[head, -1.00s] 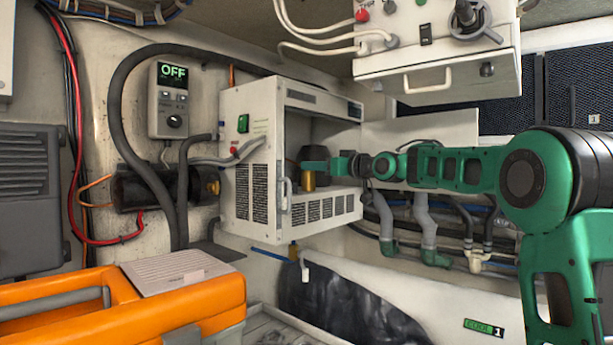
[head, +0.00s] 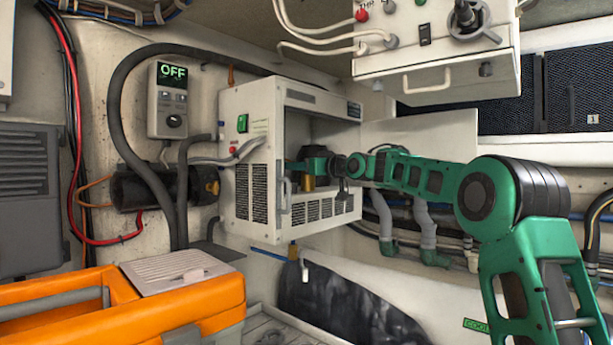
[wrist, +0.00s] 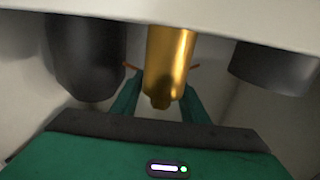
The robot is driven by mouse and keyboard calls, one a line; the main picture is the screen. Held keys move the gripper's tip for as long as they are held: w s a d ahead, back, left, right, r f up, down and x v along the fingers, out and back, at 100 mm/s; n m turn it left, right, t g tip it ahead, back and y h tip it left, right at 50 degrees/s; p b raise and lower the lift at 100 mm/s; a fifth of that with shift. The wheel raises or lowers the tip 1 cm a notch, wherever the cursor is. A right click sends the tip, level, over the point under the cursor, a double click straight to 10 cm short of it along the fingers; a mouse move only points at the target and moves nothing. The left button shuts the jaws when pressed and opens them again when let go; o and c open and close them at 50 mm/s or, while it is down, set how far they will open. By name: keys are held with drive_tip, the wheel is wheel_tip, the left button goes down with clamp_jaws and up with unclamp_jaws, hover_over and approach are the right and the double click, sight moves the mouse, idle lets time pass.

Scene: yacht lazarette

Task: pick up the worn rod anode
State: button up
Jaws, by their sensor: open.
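A brass-coloured cylinder (wrist: 168,60) with a narrower lower end is in the middle of the wrist view, seemingly the worn rod anode or its fitting. In the head view it shows inside the open white cabinet (head: 249,160), partly covered by my gripper (head: 306,168). My gripper (wrist: 160,82) is open, with one green finger on each side of the brass piece. I cannot tell whether the fingers touch it. The top of the brass piece is cut off by a pale edge in the wrist view.
In the wrist view a dark rounded body (wrist: 85,60) stands close on the left and a grey cylinder (wrist: 272,66) on the right. The cabinet walls leave little room. A white box (head: 435,70) hangs above my arm. An orange toolbox (head: 130,300) is at the lower left.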

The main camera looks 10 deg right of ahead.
clamp_jaws()
drive_tip(key=shift+r, duration=0.1)
